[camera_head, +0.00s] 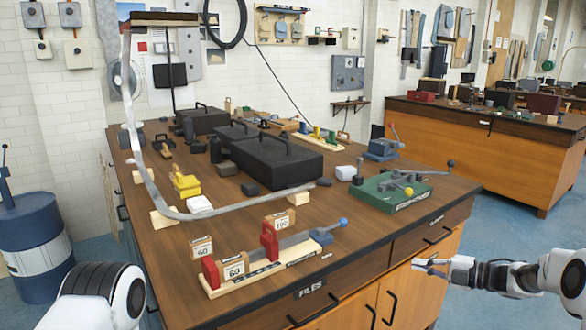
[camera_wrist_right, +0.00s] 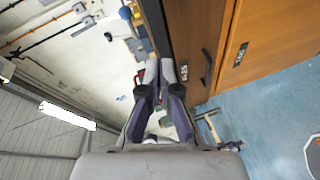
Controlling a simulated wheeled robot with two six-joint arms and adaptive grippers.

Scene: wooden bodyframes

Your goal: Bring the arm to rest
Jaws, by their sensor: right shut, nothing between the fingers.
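My right arm comes in from the right edge of the head view. Its gripper (camera_head: 418,264) is shut and empty, in front of the workbench's right drawer front and below the bench top's edge. It touches nothing that I can make out. In the right wrist view, the gripper's fingers (camera_wrist_right: 159,76) point towards the bench side, with nothing held between them. A link of my left arm shows at the lower left of the head view, but my left gripper is out of frame.
The wooden workbench (camera_head: 366,204) holds a red clamp-like tool on a board (camera_head: 265,268), a green-based tool (camera_head: 392,194) and black cases (camera_head: 276,164). A blue barrel (camera_head: 33,240) stands at the left. Blue floor (camera_head: 510,225) is open to the right of the bench.

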